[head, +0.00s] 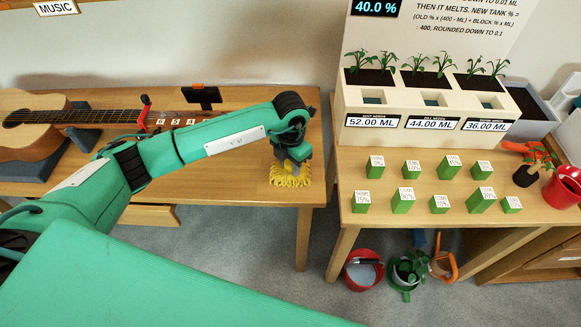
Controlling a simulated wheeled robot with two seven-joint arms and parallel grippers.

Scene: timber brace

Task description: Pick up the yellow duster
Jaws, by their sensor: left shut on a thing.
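The yellow duster (290,177) is a shaggy yellow bundle at the right end of the left wooden table (240,190). My left gripper (292,164) points down from above and is shut on the duster. The gripper and wrist cover the duster's upper part, and only its yellow strands show below. I cannot tell whether the strands still touch the tabletop. My right gripper is not in view.
A guitar (30,125) lies on the table's left side, with a small dark device on a stand (204,97) behind my arm. Across a floor gap, the right table (355,212) holds several green blocks (402,200) and a planter (430,95). Buckets (363,270) stand below.

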